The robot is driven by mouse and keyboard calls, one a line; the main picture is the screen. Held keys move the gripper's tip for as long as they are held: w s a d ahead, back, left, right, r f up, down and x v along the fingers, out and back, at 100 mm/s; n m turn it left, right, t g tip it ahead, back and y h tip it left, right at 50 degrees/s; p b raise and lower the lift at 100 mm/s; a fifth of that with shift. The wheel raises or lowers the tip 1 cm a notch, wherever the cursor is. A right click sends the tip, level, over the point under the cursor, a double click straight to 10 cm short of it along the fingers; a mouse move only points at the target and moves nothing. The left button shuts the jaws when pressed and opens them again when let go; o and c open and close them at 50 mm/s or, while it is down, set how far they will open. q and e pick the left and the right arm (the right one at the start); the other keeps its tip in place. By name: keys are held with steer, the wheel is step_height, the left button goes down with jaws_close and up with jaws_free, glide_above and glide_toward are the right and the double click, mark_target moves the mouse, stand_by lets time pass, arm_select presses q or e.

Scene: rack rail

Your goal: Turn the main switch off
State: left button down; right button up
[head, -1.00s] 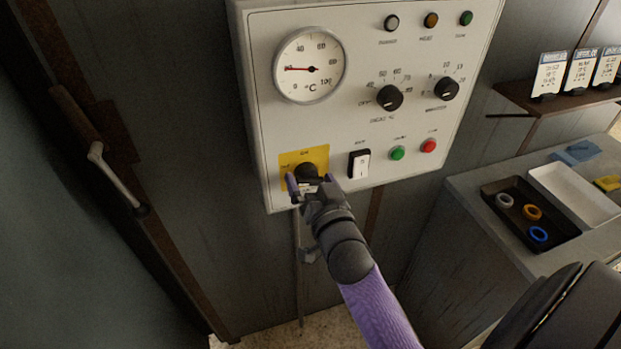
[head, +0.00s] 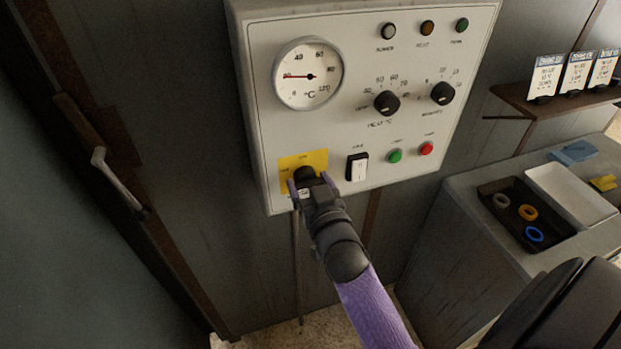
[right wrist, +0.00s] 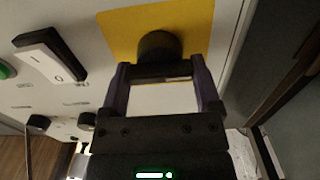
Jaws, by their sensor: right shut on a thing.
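The main switch is a black rotary knob (head: 304,174) on a yellow plate (head: 316,158) at the lower left of the white control panel (head: 374,52). My right gripper (head: 308,184) is at the knob, its purple fingers on either side of it. In the right wrist view the knob (right wrist: 157,46) stands on the yellow plate (right wrist: 120,30), and its dark handle lies between the fingertips (right wrist: 162,74). The gripper is shut on it. The fingers partly hide the knob and its lower markings, so its exact setting is unclear. My left gripper is not in view.
A white rocker switch (head: 357,167), a green button (head: 395,156) and a red button (head: 426,148) sit right of the knob. Above are two dials and a round gauge (head: 308,74). A counter at right holds a black tray (head: 513,236) with rings. A door handle (head: 116,180) is at left.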

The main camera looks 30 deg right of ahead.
steer(key=o, duration=1.1)
steer(key=shift+c, duration=0.2)
steer(key=v, duration=1)
steer(key=shift+b, duration=0.45)
steer(key=shift+d, duration=0.1)
